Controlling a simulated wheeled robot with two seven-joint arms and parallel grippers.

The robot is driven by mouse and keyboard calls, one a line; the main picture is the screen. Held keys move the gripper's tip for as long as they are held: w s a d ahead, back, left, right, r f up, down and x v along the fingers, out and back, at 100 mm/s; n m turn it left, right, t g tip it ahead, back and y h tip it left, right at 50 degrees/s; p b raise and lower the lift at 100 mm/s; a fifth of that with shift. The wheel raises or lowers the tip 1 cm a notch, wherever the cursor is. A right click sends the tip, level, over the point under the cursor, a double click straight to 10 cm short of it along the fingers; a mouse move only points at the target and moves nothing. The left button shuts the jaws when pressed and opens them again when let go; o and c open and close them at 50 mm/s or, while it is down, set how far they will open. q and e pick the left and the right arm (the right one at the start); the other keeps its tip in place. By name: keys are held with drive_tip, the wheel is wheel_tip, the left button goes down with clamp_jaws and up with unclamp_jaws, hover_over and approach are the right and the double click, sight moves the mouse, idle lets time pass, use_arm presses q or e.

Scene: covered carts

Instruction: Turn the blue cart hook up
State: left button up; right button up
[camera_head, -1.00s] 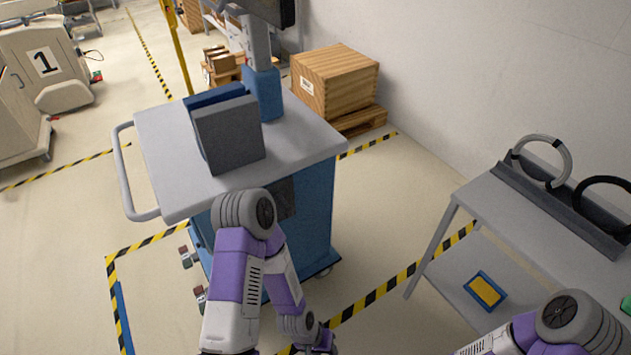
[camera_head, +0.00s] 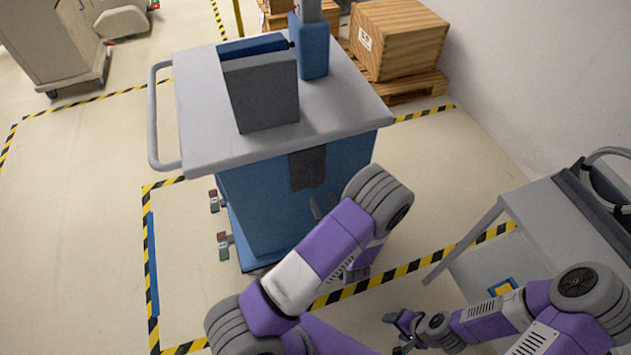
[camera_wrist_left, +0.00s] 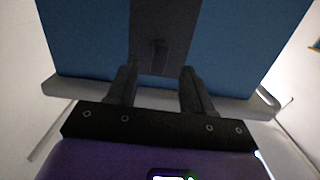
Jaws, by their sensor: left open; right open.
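The blue cart (camera_head: 265,205) stands in front of me with a grey top. A dark panel (camera_head: 307,168) is on its near side. In the left wrist view, a small dark hook (camera_wrist_left: 157,55) sits on that dark panel (camera_wrist_left: 165,15), hanging between and beyond my left fingertips; its exact turn is hard to tell in the dim picture. My left gripper (camera_wrist_left: 158,78) is open and empty, facing the panel. In the head view, only its fingers (camera_head: 322,206) show beside my arm, just below the panel. My right gripper (camera_head: 398,332) is open and empty at the lower right, away from the cart.
A grey box (camera_head: 262,92) stands on the cart top, with a handle rail (camera_head: 154,120) at left. Red-and-grey parts (camera_head: 223,246) stick out low on its left. A grey table (camera_head: 565,215) stands at right. A wooden crate (camera_head: 400,40) is behind. Striped tape marks the floor.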

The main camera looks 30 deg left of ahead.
sight(317, 184)
use_arm(q)
drive_tip(key=shift+y, duration=0.4)
drive_tip(key=x, duration=0.2)
drive_tip(key=r+x, duration=0.1)
drive_tip(key=x, duration=0.2)
drive_tip(key=b+x, duration=0.1)
drive_tip(key=x, duration=0.1)
drive_tip(key=shift+w+a+r, duration=0.15)
drive_tip(key=shift+w, duration=0.15)
clamp_jaws()
